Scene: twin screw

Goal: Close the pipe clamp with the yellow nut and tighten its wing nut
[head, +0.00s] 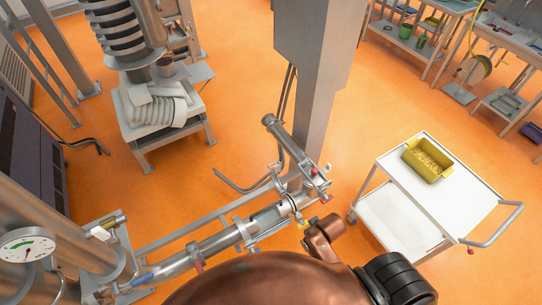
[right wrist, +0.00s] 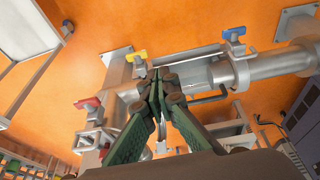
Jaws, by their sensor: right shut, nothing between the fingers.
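The yellow wing nut (right wrist: 137,56) shows in the right wrist view on a grey pipe clamp, left of and beyond my right gripper (right wrist: 158,76). In the head view the yellow nut (head: 302,223) is small, close to the pipe joint and just above my brown arm. My right gripper's green fingers are shut and empty, with tips in front of the pipe and apart from the yellow nut in the picture. I cannot tell whether the clamp band is open or closed. The right gripper is hidden behind my arm in the head view. My left gripper is not in view.
A blue wing nut (right wrist: 234,34) and a red one (right wrist: 88,103) sit on other clamps. The steel pipe (head: 220,239) runs diagonally beside a grey column (head: 310,80). A white cart (head: 455,205) with a yellow bin (head: 427,160) stands right. Orange floor is open between.

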